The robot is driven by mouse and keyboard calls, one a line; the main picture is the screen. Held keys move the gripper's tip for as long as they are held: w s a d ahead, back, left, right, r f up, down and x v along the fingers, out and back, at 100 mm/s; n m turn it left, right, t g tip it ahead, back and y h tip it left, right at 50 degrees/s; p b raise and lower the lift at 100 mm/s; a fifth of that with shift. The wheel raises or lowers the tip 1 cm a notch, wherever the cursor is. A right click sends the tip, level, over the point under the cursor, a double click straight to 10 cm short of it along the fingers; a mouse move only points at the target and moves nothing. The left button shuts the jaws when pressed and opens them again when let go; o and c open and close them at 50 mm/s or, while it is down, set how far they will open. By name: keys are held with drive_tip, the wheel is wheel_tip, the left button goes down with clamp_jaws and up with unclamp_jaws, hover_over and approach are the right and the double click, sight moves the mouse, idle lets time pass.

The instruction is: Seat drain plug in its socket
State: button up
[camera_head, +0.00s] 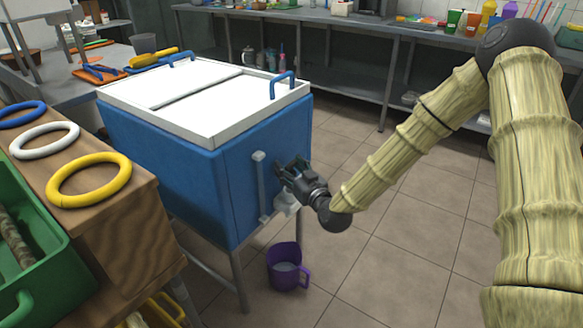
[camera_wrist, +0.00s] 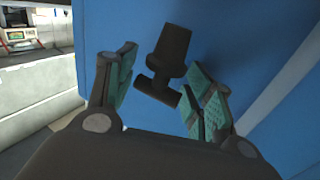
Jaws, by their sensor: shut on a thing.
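The blue cooler box (camera_head: 185,150) with a white lid stands on a metal frame. My gripper (camera_head: 284,175) is at its right-hand side wall, low down. In the wrist view, my gripper (camera_wrist: 163,70) is shut on the dark drain plug (camera_wrist: 172,48), with teal pads either side of its T-shaped handle. The plug's wide end points toward the blue wall. I cannot tell whether it touches the wall. No socket opening shows; the plug or gripper may hide it. In the head view the plug cannot be made out.
A grey vertical strip (camera_head: 261,188) runs down the cooler wall beside my gripper. A whitish fitting (camera_head: 288,203) shows just below the gripper. A purple mug (camera_head: 286,266) stands on the floor underneath. Tiled floor to the right is open. Coloured rings lie on a wooden block (camera_head: 110,215) at left.

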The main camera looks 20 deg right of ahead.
drive_tip(key=shift+f+b, duration=1.5)
drive_tip(key=shift+f, duration=0.85)
drive_tip(key=shift+p, duration=0.3)
drive_tip(key=shift+f+b, duration=0.35)
drive_tip(key=shift+f, duration=0.2)
drive_tip(key=o, duration=0.8)
drive_tip(key=shift+s, duration=0.1)
drive_tip(key=shift+p+v, duration=1.1)
drive_tip(key=shift+v, duration=4.4)
